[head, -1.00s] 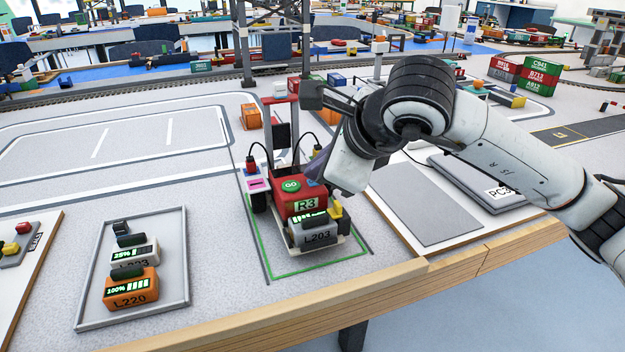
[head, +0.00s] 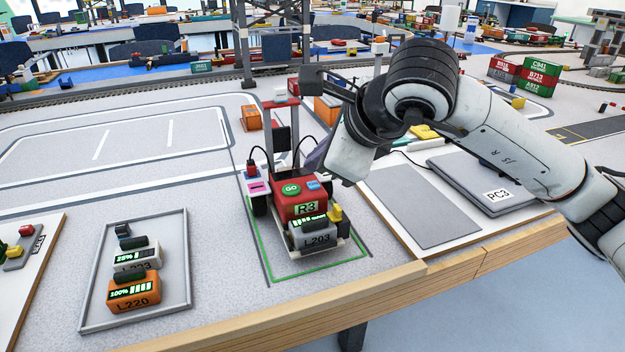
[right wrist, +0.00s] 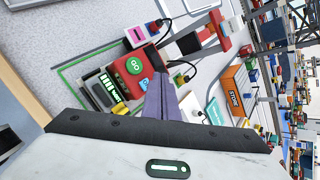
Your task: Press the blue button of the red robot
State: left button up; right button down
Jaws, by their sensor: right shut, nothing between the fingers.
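The red robot (head: 297,208), marked R3, stands upright inside a green outline on the table. Its top carries a round green GO button (head: 291,189) and a blue button (head: 313,185) to the right of it. In the right wrist view the blue button (right wrist: 145,84) shows just left of the fingertips. My right gripper (head: 317,158) is shut and empty. It appears just behind and above the blue button in the head view; contact is not visible. In the right wrist view its fingers (right wrist: 160,82) partly cover the red robot's edge. My left gripper is not in view.
A grey battery labelled L203 (head: 317,238) sits on the red robot's front. A grey tray (head: 183,290) with several batteries lies to the left. A grey pad (head: 420,205) and a PC3 laptop (head: 485,180) lie to the right. Orange boxes stand behind.

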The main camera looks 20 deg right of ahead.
notch_tip(320, 180, up, 5)
jog(key=p, duration=0.2)
jog(key=shift+r+p, duration=0.15)
jog(key=shift+p, duration=0.25)
